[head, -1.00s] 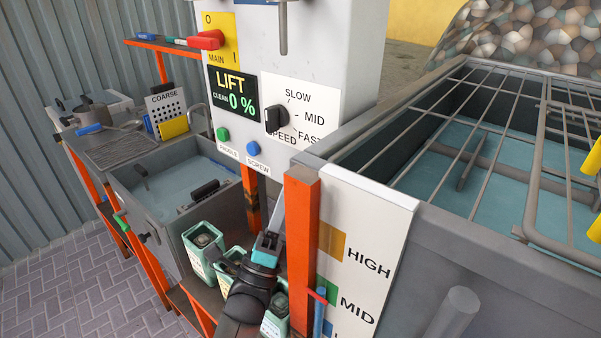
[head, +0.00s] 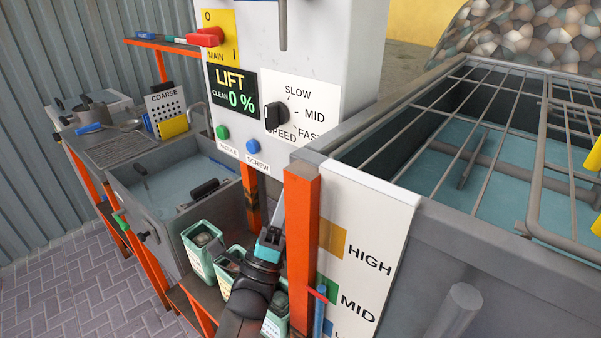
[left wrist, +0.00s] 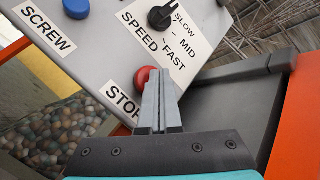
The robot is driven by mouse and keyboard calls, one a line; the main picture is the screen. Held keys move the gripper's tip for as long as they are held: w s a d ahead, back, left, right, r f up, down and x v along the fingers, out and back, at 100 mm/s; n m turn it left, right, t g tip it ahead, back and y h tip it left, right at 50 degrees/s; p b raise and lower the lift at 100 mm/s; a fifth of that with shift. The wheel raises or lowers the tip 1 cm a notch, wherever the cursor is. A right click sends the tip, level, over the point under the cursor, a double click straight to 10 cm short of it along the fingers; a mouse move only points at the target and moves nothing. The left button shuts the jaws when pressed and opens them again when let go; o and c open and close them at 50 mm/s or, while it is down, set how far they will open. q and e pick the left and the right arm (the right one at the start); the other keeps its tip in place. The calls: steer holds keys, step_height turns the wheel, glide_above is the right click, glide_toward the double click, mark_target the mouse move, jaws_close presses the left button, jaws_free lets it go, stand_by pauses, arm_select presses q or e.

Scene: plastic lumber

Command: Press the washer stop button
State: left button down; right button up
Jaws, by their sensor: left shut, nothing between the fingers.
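The red stop button (left wrist: 144,78) is on the grey control panel beside the STOP label (left wrist: 122,104) in the left wrist view. In the head view the button is hidden behind the orange post and tank corner. My left gripper (left wrist: 158,72) is shut and empty, with its fingertips overlapping the button's right side. I cannot tell whether they touch it. In the head view my left gripper (head: 279,203) points up just left of the orange post, its tips partly hidden. My right gripper is in neither view.
The panel (head: 310,45) also has a black speed knob (head: 276,115), a blue screw button (head: 253,147), a green paddle button (head: 222,132) and a red main switch (head: 206,37). The orange post (head: 302,230) stands close to my gripper. Several green canisters (head: 203,245) sit below.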

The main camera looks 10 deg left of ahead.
arm_select(q)
steer(key=shift+w+d+b, duration=0.3)
steer(key=shift+w+b, duration=0.05)
steer(key=shift+w, duration=0.1)
stand_by(0.8)
steer(key=shift+s+a, duration=0.1)
steer(key=shift+s, duration=0.05)
steer(key=shift+s+a+p, duration=0.4)
steer(key=shift+s+p, duration=0.05)
steer(key=shift+s, duration=0.15)
steer(key=s+a, duration=0.1)
steer(key=s+a+p, duration=0.1)
steer(key=s+p, duration=0.1)
steer(key=s, duration=0.1)
steer(key=shift+s+a, duration=0.1)
steer(key=shift+a, duration=0.3)
stand_by(0.7)
